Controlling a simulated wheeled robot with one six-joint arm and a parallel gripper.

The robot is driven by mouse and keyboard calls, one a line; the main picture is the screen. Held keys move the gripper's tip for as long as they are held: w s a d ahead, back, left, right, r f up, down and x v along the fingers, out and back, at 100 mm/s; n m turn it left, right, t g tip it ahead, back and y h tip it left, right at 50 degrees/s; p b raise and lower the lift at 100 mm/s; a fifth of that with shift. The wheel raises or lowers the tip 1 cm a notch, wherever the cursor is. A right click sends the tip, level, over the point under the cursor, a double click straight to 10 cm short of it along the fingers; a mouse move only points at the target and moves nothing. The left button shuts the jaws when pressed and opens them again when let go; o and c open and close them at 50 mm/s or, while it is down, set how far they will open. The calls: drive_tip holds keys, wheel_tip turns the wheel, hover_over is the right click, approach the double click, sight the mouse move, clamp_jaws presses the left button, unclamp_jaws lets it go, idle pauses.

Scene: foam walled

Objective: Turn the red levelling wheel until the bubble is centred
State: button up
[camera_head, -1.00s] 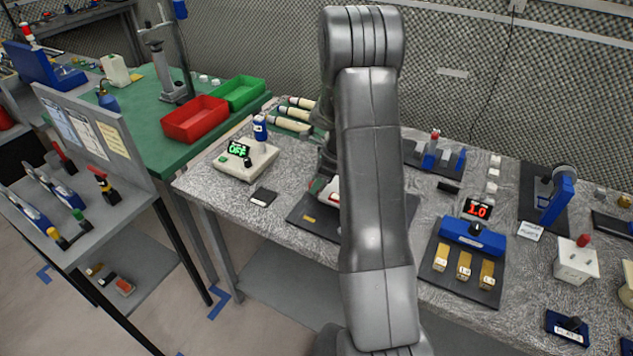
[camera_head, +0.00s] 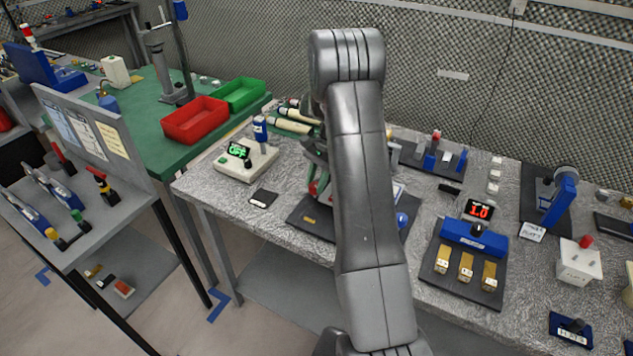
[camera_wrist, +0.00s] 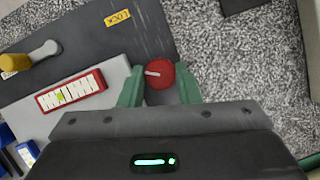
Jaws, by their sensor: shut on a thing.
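The red levelling wheel (camera_wrist: 158,76), with a pale mark on its top, sits at the edge of a grey levelling plate (camera_wrist: 25,115). My gripper (camera_wrist: 160,87) is shut on the wheel, its green fingers on the left and right sides of it. A red-framed bubble vial (camera_wrist: 88,86) with a white marked scale lies on the plate to the left. Its yellow-green bubble (camera_wrist: 60,97) appears a little left of the scale's middle. In the head view my arm hides most of this fixture.
A dark base board (camera_wrist: 170,30) with a yellow LOCK label (camera_wrist: 118,18) lies under the plate. A yellow-topped knob (camera_wrist: 14,62) stands at the left. In the head view, a box with a green display (camera_head: 240,168) and a blue unit (camera_head: 474,236) flank my arm.

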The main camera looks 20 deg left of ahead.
drive_tip(key=shift+a+n+h, duration=0.1)
drive_tip(key=shift+n+h, duration=0.5)
drive_tip(key=shift+n, duration=1.1)
drive_tip(key=o, duration=1)
drive_tip(key=shift+a, duration=0.1)
